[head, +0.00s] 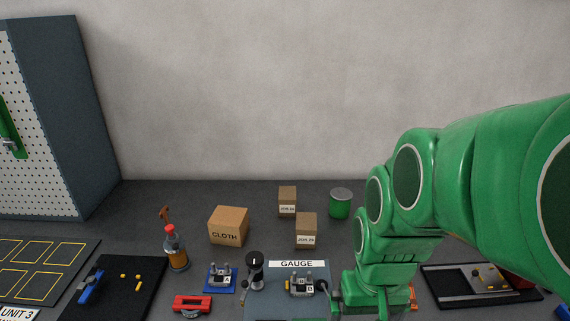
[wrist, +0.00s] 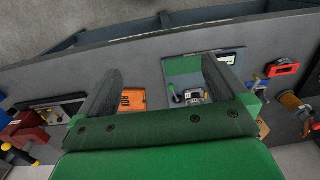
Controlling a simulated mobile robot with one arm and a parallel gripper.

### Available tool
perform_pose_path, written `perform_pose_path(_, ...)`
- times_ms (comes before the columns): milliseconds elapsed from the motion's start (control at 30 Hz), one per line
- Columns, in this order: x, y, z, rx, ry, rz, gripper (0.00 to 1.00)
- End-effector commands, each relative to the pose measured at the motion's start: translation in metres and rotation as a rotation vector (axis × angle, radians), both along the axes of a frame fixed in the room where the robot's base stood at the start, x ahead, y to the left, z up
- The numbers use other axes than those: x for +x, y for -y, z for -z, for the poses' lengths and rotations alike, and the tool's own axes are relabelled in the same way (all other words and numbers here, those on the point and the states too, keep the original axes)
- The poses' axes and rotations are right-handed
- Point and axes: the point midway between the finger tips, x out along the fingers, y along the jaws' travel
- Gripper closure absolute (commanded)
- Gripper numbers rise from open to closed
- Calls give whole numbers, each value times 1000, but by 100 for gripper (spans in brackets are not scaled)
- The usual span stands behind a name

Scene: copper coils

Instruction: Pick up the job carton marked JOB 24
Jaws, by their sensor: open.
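Two small brown cartons with white labels stand upright on the bench in the head view. The rear carton (head: 287,196) has a label that seems to read JOB 24. The front carton (head: 306,224), a little nearer and to the right, has a similar JOB label whose last digit is hard to read. Neither carton can be made out in the wrist view. My gripper (wrist: 162,66) is open and empty, its two dark fingers spread above the bench. In the head view my arm hangs right of the cartons, and the fingers are not clearly seen there.
A CLOTH box (head: 228,226) stands left of the cartons and a green tin (head: 340,203) right of them. A bottle (head: 176,251), the GAUGE plate (head: 262,294) and a red tool (head: 192,304) lie nearer. An orange item (wrist: 131,100) lies below my gripper. A wall rises behind.

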Motion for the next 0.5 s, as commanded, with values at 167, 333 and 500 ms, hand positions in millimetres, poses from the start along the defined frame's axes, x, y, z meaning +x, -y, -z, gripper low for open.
perform_pose_path(167, 64, -13, 9, 19, 106, -5, 0)
perform_pose_path(333, 122, -24, 18, 32, 206, -4, 0)
perform_pose_path(500, 179, -36, 27, 42, 312, -3, 0)
